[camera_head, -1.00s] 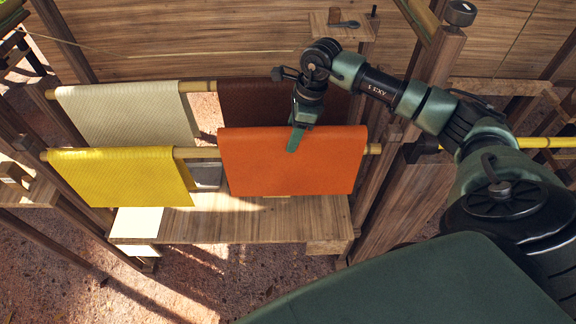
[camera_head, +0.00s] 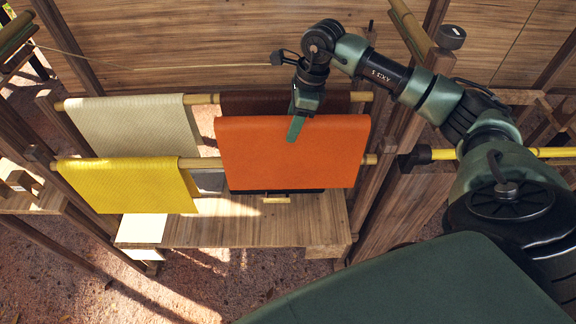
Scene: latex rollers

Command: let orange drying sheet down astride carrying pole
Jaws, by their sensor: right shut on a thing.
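The orange drying sheet (camera_head: 293,158) hangs folded at the right half of the front pole, its top edge level above the pole's line. My right gripper (camera_head: 295,128) is shut on the sheet at the middle of its top fold. The front carrying pole (camera_head: 208,162) shows between the yellow and orange sheets, and its right end (camera_head: 370,159) shows beyond the orange sheet. The pole is hidden behind the orange sheet, so I cannot tell whether they touch. My left gripper is not in view.
A yellow sheet (camera_head: 125,187) hangs on the front pole at the left. A cream sheet (camera_head: 135,125) and a brown sheet (camera_head: 260,104) hang on the rear pole (camera_head: 202,99). A wooden bench (camera_head: 230,228) stands below. Wooden posts (camera_head: 395,130) flank the rack.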

